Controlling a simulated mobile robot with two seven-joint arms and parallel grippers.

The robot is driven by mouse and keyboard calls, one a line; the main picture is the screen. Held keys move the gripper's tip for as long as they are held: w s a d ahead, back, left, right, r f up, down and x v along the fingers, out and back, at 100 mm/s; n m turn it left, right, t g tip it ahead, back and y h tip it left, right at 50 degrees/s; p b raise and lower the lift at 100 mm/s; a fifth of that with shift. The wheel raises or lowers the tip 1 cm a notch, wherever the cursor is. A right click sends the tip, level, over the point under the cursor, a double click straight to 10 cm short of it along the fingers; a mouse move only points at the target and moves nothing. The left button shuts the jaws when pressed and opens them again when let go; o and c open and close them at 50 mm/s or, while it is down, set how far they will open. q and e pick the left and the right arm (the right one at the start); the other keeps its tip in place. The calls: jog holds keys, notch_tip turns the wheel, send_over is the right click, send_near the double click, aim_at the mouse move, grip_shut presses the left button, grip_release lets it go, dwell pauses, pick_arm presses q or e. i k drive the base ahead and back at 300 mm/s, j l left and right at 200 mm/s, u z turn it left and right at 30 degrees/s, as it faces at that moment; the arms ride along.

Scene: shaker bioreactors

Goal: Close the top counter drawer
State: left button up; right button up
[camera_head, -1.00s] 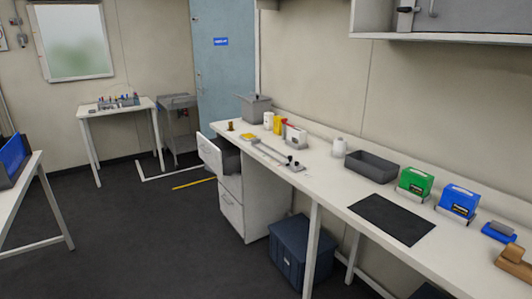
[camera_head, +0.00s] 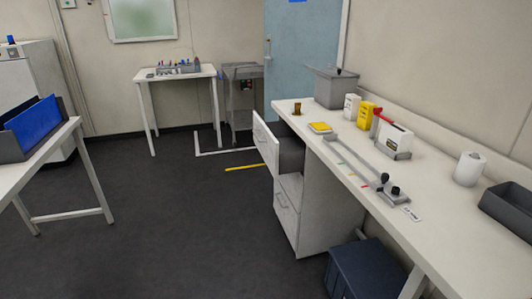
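The top counter drawer (camera_head: 266,145) stands pulled out from the white cabinet under the counter, right of centre in the head view. Its white front is apart from the cabinet and its grey inside shows behind it. The lower drawer (camera_head: 287,213) of the same cabinet looks shut, with a handle on its front. The counter (camera_head: 407,226) runs above them toward the lower right. Neither of my grippers is in view.
A blue bin (camera_head: 367,272) sits on the floor under the counter. On the counter stand a grey box (camera_head: 331,88), a yellow container (camera_head: 367,114) and a paper roll (camera_head: 469,169). A white table (camera_head: 42,158) is at the left. The dark floor (camera_head: 170,225) before the drawers is clear.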

aim_at(283, 151)
jog(key=i+z, duration=0.35)
jog(key=i+j+z, duration=0.2)
jog(key=i+z, duration=0.15)
jog(key=i+j+z, duration=0.35)
jog(key=l, duration=0.1)
